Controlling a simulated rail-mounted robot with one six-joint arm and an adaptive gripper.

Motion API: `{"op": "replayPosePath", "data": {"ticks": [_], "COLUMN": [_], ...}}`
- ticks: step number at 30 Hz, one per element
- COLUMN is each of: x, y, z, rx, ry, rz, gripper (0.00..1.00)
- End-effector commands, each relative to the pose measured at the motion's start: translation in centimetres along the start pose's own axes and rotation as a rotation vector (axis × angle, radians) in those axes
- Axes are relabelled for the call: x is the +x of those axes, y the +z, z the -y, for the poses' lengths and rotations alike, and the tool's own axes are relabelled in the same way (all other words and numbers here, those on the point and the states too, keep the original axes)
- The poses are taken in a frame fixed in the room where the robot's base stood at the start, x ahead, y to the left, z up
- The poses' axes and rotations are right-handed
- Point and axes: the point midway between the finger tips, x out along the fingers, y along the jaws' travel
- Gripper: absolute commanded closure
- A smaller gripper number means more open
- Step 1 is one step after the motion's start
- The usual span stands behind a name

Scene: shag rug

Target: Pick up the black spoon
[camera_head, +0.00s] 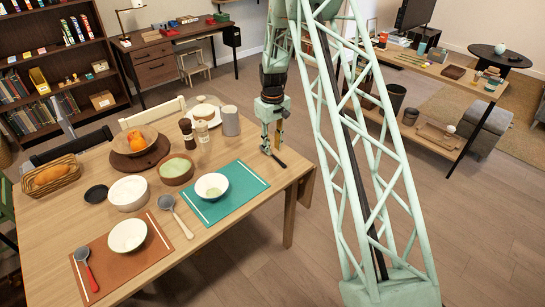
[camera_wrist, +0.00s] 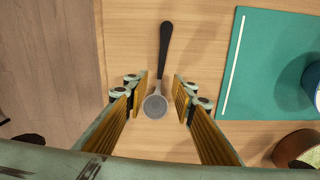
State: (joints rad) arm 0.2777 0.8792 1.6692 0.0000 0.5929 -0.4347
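The black spoon (camera_wrist: 165,40) lies on the wooden table, its black handle pointing up in the wrist view and its grey bowl nearer to me. My gripper (camera_wrist: 158,86) is open, with one finger on each side of the spoon's bowl and neck. Gaps show between the spoon and both fingers. In the head view my gripper (camera_head: 271,148) points down over the table's right end, beyond the teal placemat. The spoon's dark handle (camera_head: 280,161) shows just below it, and the rest is mostly hidden. The fingertips' height above the table is hard to tell.
The teal placemat (camera_head: 257,181) with a white bowl (camera_head: 212,186) lies left of my gripper. Shakers, a glass and a grey cup (camera_head: 231,121) stand behind. The table's right edge is close by.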

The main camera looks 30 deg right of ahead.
Motion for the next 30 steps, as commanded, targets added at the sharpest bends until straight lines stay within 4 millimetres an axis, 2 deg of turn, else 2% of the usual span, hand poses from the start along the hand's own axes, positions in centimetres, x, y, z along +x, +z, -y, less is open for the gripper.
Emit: {"op": "replayPosePath", "data": {"ticks": [3, 9, 27, 30], "x": [1.5, 2.9, 3.0, 3.0], "y": [0.0, 0.0, -0.1, -0.1], "z": [-0.1, -0.1, -0.1, -0.1], "rx": [0.0, 0.0, 0.0, 0.0], "ry": [-0.001, 0.0, 0.0, 0.0], "rz": [0.001, 0.001, 0.0, 0.0], "gripper": [0.76, 0.76, 0.76, 0.83]}}
